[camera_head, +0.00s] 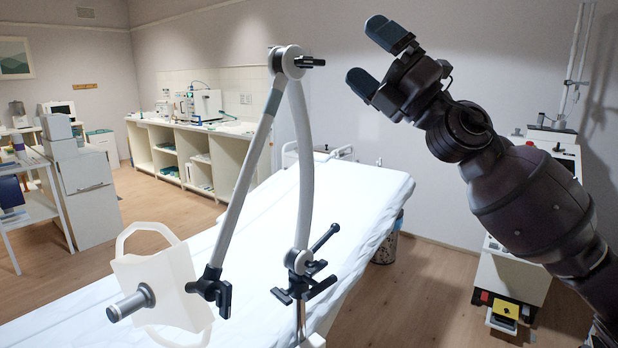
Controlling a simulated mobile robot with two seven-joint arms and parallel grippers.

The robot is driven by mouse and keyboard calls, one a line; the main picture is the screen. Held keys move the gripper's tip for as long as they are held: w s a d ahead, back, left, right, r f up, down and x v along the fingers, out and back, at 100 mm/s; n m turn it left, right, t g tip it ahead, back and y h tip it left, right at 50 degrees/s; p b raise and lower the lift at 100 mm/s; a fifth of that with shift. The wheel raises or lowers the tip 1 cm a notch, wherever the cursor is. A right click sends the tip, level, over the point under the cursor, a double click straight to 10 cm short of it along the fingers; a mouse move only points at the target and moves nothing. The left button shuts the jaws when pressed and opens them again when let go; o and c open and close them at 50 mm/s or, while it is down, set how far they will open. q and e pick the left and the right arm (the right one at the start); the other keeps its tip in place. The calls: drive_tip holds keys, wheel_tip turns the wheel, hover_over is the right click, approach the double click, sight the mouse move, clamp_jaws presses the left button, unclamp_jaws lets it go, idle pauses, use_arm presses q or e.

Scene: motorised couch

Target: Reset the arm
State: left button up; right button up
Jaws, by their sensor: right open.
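My right arm comes in from the lower right, and its gripper (376,59) is raised high in front of the wall. Its two dark fingers are apart and nothing is between them. It is apart from the jointed grey support arm (241,180), whose upper joint (289,62) is to its left. The support arm stands on a clamp (303,277) at the near edge of the couch (372,190). A white frame-like attachment (172,285) with a grey cylinder hangs at its other end, over the couch. My left gripper is not in view.
A white counter with shelves (196,156) runs along the back wall. A white cabinet (84,185) and a small trolley (30,205) are at the left. A wheeled machine (514,270) stands at the right, behind my arm. Floor between couch and machine is mostly clear, with a bin (385,247).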

drive_tip(key=w+d+f+m+t+h, duration=0.25)
drive_tip(key=f+m+t+h, duration=0.25)
drive_tip(key=f+m, duration=0.5)
drive_tip(key=w+d+f+m+t+h, duration=0.2)
drive_tip(key=d+f+m+t+h, duration=0.3)
drive_tip(key=f+m, duration=0.45)
drive_tip(key=s+d+f+m+g+h, duration=0.15)
drive_tip(key=f+m+h, duration=0.3)
drive_tip(key=f, duration=0.65)
drive_tip(key=s+d+f+m+g+h, duration=0.1)
drive_tip(key=s+d+f+m+h, duration=0.3)
drive_tip(key=f, duration=0.7)
drive_tip(key=s+d+f+m+g+h, duration=0.1)
drive_tip(key=s+d+f+m+g, duration=0.1)
drive_tip(key=s+f, duration=0.7)
drive_tip(key=s+d+f+m+g+h, duration=0.2)
drive_tip(key=s+f+m+g, duration=0.1)
drive_tip(key=s+f, duration=0.7)
drive_tip(key=s+d+f+m+g+h, duration=0.1)
drive_tip(key=s+f+m+g, duration=0.2)
drive_tip(key=s+f, duration=0.6)
drive_tip(key=shift+s+d+f+m, duration=0.4)
drive_tip(key=shift+f+m, duration=0.3)
drive_tip(key=shift+f, duration=0.1)
drive_tip(key=shift+w, duration=0.1)
